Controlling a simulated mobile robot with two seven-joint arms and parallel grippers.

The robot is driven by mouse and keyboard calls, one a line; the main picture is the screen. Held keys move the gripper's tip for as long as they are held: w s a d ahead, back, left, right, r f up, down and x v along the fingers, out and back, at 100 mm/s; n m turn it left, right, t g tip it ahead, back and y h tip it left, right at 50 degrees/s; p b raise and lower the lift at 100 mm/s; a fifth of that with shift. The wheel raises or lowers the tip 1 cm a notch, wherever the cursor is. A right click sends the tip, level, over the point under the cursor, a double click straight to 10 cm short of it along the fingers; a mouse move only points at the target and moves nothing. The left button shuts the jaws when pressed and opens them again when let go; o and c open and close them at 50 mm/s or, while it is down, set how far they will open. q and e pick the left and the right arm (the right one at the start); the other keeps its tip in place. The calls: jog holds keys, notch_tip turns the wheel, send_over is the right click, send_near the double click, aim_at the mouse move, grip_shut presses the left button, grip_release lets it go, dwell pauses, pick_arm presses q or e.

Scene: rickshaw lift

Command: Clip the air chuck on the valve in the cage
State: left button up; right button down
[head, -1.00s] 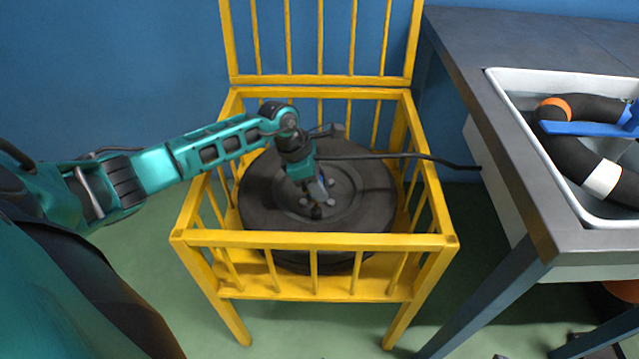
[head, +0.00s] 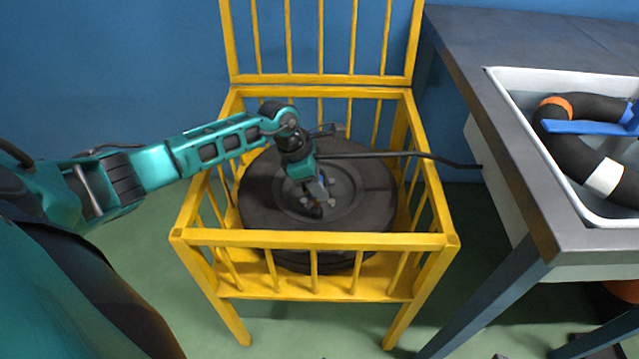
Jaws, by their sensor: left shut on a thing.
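The yellow cage (head: 315,240) stands with its barred lid raised at the back. A dark wheel (head: 365,190) with a tyre lies flat inside it. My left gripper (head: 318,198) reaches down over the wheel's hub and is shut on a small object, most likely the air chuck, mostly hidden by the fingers. A black hose (head: 400,155) runs from near my left wrist to the right, toward the bench. The valve cannot be made out apart from the fingers and the hub. My right gripper is not in view.
A grey bench (head: 470,90) stands right of the cage. It holds a white tray (head: 520,120) with a dark ring-shaped tube (head: 575,165) and a blue tool (head: 580,127). The cage's front rail and side bars surround my left arm's reach.

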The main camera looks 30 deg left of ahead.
pick_arm(q)
jog(key=shift+f+b, duration=1.05)
jog(key=shift+f, duration=0.1)
dwell(0.7)
jog(key=shift+r, duration=0.15)
dwell(0.4)
jog(key=shift+r+p, duration=0.65)
jog(key=shift+r, duration=0.15)
jog(key=shift+r+p, duration=0.35)
jog(key=shift+f+b, duration=1.25)
jog(key=shift+f, duration=0.05)
dwell(1.8)
jog(key=shift+r, duration=0.15)
dwell(0.5)
jog(key=shift+r+p, duration=0.85)
jog(key=shift+r, duration=0.1)
